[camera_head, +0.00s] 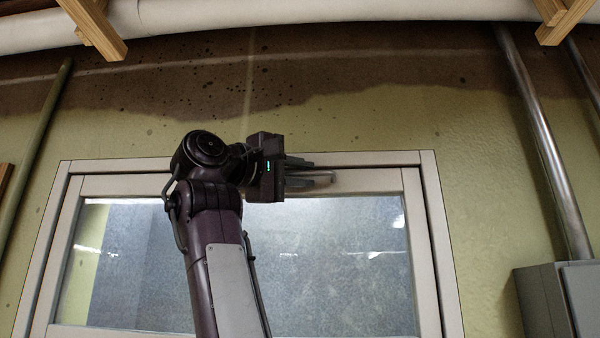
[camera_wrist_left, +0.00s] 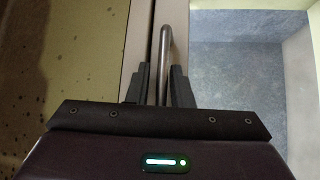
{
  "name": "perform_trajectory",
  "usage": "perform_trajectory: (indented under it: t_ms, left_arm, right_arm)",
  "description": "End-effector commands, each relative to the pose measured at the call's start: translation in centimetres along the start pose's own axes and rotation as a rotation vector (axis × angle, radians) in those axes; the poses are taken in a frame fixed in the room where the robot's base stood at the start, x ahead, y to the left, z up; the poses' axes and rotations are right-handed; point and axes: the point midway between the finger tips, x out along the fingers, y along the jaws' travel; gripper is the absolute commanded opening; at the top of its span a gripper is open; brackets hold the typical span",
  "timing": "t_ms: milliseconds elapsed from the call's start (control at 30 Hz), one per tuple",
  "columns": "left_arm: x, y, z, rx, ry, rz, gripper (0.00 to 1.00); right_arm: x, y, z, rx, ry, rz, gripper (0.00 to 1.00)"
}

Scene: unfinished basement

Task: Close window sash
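The window sash (camera_head: 375,181) has a pale frame around a large frosted pane and sits inside a pale outer window frame (camera_head: 120,166). I cannot tell whether it stands slightly ajar. A metal bar handle (camera_head: 323,179) is on its top rail, and it also shows in the left wrist view (camera_wrist_left: 166,42). My left gripper (camera_head: 312,170) is at the top rail, its fingers one on each side of the handle. In the left wrist view the left gripper (camera_wrist_left: 160,88) has a gap between its fingers, with the bar nearer the right finger. My right gripper is out of view.
A grey metal box (camera_head: 540,300) and a metal conduit (camera_head: 545,140) are on the wall right of the window. A thin pipe (camera_head: 38,150) runs up at left. Wooden beams (camera_head: 95,28) and a white pipe (camera_head: 300,22) cross overhead.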

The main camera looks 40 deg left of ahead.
Motion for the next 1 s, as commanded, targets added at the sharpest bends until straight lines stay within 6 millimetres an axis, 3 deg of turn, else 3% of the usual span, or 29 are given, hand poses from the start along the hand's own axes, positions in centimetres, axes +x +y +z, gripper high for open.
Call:
perform_trajectory:
  t_ms: [100, 467, 800, 1000]
  left_arm:
    - [0.0, -0.1, 0.0, -0.001, -0.001, -0.003, 0.32]
    - [-0.3, -0.3, 0.0, -0.001, -0.002, -0.004, 0.32]
    - [-5.8, -0.4, 0.2, 0.001, 0.0, 0.0, 0.32]
    - [-7.7, -0.1, 0.1, 0.001, -0.001, -0.003, 0.32]
  right_arm:
    - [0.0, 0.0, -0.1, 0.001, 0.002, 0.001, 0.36]
    - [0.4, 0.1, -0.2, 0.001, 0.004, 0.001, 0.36]
    - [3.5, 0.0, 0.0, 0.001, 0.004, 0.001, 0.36]
    - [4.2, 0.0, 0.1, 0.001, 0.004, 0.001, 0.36]
